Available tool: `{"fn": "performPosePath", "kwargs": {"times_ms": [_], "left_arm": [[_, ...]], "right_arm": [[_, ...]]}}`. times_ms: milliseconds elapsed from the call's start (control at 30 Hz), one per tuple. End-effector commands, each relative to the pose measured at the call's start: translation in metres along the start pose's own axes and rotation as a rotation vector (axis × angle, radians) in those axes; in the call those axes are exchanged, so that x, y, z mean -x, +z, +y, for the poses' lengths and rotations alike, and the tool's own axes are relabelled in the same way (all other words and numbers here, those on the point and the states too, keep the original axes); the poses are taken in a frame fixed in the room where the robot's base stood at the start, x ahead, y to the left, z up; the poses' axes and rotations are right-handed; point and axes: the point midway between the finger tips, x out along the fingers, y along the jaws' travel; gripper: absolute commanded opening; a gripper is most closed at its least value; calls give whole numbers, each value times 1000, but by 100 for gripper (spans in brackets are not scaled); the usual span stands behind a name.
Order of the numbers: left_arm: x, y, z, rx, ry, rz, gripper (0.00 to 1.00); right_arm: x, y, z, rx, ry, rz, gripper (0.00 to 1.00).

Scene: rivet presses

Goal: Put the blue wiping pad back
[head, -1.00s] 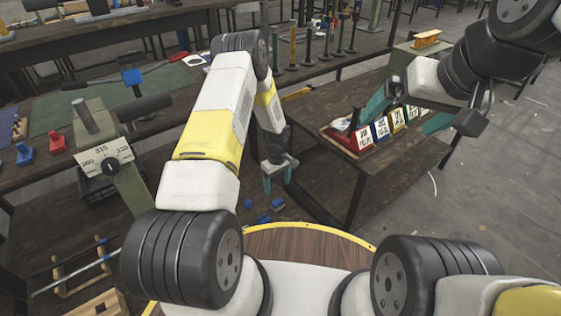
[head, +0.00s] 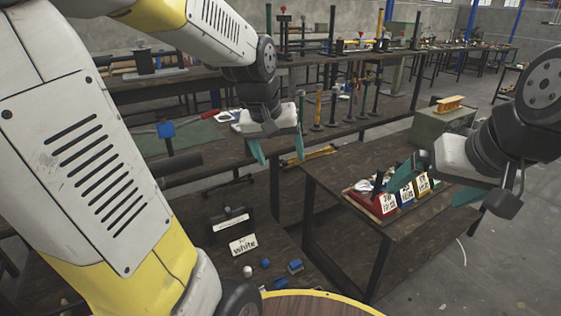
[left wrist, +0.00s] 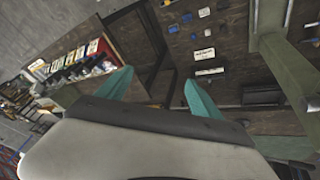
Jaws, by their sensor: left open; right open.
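Small blue pieces lie on the dark low table near the round wooden top in the head view: a larger blue block (head: 295,266) and a smaller blue one (head: 265,263). They also show in the left wrist view, one blue piece (left wrist: 173,28) near the top. I cannot tell which is the wiping pad. My left gripper (head: 278,150) is open and empty, raised well above and behind them; its fingers (left wrist: 160,84) also show apart in the left wrist view. My right gripper (head: 437,182) is open and empty above the right table, near the coloured bins.
Upright rods (head: 318,105) stand on the back bench. A blue square (head: 166,129) stands at left.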

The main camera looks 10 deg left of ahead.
Motion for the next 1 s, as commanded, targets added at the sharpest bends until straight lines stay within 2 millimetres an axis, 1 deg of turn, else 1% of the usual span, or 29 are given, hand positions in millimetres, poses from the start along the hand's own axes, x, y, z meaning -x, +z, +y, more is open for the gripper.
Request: {"fn": "performPosePath", "kwargs": {"times_ms": [33, 133, 200, 300, 400, 533, 1000], "left_arm": [[21, 15, -1, -33, 17, 29, 76], [48, 45, -2, -104, 45, 68, 76], [61, 64, -3, -147, 62, 91, 76], [73, 84, -4, -196, 79, 117, 76], [78, 97, -4, -225, 89, 131, 76], [80, 102, -5, -240, 93, 137, 76], [80, 101, -5, -238, 93, 137, 76]], "right_arm": [[0, 0, 0, 0, 0, 0, 100], [0, 0, 0, 0, 0, 0, 100], [0, 0, 0, 0, 0, 0, 100], [0, 0, 0, 0, 0, 0, 100], [0, 0, 0, 0, 0, 0, 100], [0, 0, 0, 0, 0, 0, 100], [0, 0, 0, 0, 0, 0, 100]]}}
